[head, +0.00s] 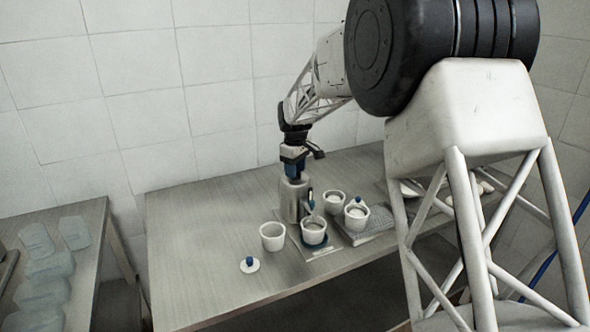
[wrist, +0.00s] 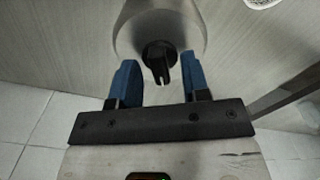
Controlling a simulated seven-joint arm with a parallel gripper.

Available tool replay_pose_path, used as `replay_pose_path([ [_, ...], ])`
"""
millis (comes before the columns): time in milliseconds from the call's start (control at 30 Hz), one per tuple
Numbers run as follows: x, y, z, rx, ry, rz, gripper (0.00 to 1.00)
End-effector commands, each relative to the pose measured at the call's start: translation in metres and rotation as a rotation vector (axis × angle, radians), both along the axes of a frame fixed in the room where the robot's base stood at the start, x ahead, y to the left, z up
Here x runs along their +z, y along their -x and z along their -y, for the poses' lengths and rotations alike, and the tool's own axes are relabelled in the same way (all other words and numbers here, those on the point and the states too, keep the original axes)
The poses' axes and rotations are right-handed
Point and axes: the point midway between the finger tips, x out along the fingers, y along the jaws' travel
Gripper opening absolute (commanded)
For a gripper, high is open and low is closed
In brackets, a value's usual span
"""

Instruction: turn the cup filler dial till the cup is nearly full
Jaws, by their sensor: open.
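The cup filler (head: 291,203) is a metal cylinder standing on the table, and its grey body also shows in the wrist view (wrist: 190,28). Its black dial (wrist: 158,58) has a pointed tab and sits between the blue fingers of my gripper (wrist: 160,72). My gripper (head: 294,170) is open, pointing down at the top of the filler. A finger lies on each side of the dial with a visible gap.
Other white cups stand left (head: 272,243) and right (head: 335,208) of the filler; one further right has a blue-knobbed lid (head: 357,201). A loose lid (head: 249,265) lies front left. The table's left part (head: 190,240) is clear. Translucent blocks (head: 45,266) sit on a left table.

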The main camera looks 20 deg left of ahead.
Motion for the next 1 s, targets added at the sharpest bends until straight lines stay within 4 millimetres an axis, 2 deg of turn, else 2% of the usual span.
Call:
replay_pose_path([
  [267, -0.0009, 0.0, 0.0, 0.0, 0.0, 0.0, 0.43],
  [500, -0.0008, 0.0, 0.0, 0.0, 0.0, 0.0, 0.07],
  [567, -0.0008, 0.0, 0.0, 0.0, 0.0, 0.0, 0.0],
  [1000, -0.0003, -0.0001, -0.0001, -0.053, 0.0, 0.0, 0.0],
])
